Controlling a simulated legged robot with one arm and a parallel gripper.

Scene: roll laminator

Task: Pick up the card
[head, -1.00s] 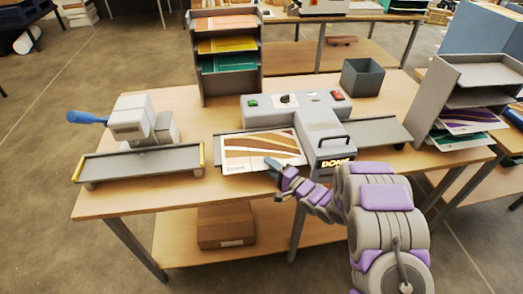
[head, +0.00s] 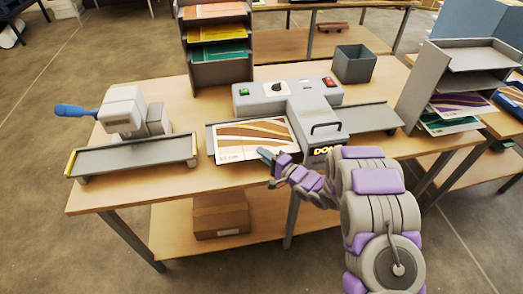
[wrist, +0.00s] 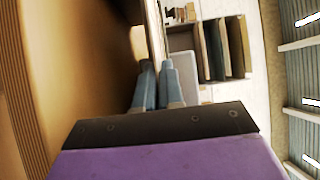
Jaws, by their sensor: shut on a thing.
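The card (head: 250,138), with brown, tan and white wavy stripes, lies at the left feed tray (head: 209,140) of the grey laminator (head: 287,97) in the head view. My gripper (head: 263,154) is at the card's near edge, its bluish fingers shut on it. In the wrist view the two fingers (wrist: 157,68) close together at a thin pale edge beside a broad tan surface. Whether the card is lifted off the tray cannot be told.
A trimmer with a blue handle (head: 77,111) stands at the left of the table. A sorter (head: 218,72) stands behind, a dark bin (head: 354,64) at back right, and a tray rack (head: 430,80) at right. A cardboard box (head: 220,216) sits on the lower shelf.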

